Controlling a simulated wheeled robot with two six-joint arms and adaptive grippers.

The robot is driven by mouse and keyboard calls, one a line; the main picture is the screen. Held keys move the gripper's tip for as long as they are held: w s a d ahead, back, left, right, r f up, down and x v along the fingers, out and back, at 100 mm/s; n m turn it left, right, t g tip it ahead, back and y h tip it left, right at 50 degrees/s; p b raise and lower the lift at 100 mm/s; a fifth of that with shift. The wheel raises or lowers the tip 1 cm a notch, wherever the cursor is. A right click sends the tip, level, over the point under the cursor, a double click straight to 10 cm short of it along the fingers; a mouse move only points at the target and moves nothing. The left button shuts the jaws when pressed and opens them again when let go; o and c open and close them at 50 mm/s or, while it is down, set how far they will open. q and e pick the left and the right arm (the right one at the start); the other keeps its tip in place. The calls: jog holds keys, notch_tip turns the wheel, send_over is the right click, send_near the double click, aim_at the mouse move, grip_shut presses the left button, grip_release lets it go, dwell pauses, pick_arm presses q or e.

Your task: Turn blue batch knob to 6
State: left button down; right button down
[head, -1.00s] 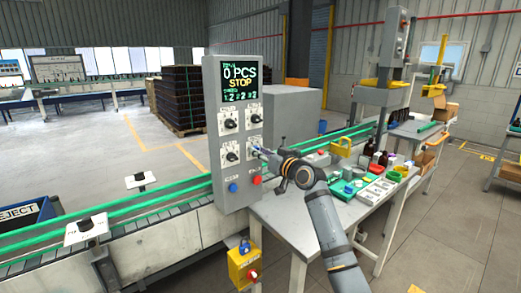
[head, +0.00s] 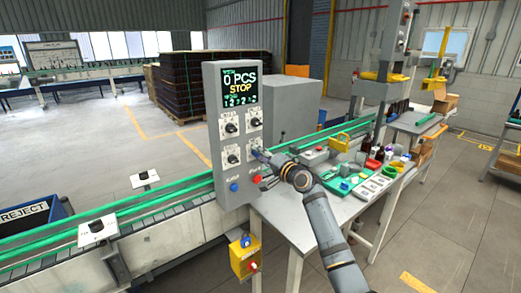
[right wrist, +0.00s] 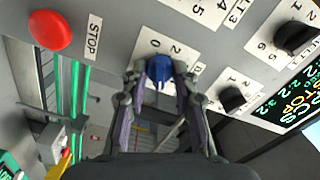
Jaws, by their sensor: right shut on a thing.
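The blue batch knob (right wrist: 160,70) sits on a white number plate on the grey control panel (head: 214,150). My right gripper (right wrist: 158,76) is shut on the knob, with one finger on each side of it. In the head view my right gripper (head: 258,153) reaches the lower right dial of the panel from the right and hides most of it. A 0 and a 2 show on the plate in the right wrist view; the knob's exact setting cannot be read. The display (head: 240,86) reads 0 PCS and STOP. My left gripper is out of view.
Black knobs (right wrist: 233,98) sit close beside the blue one. A red STOP button (right wrist: 49,31) is on the same panel. A table (head: 290,222) with bottles and trays stands right of the panel; a conveyor (head: 150,200) runs behind and left.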

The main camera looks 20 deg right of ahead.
jog(key=shift+f+m+p, duration=0.1)
jog(key=shift+m+p, duration=3.7)
jog(key=shift+m, duration=2)
jog(key=c, duration=1)
grip_release()
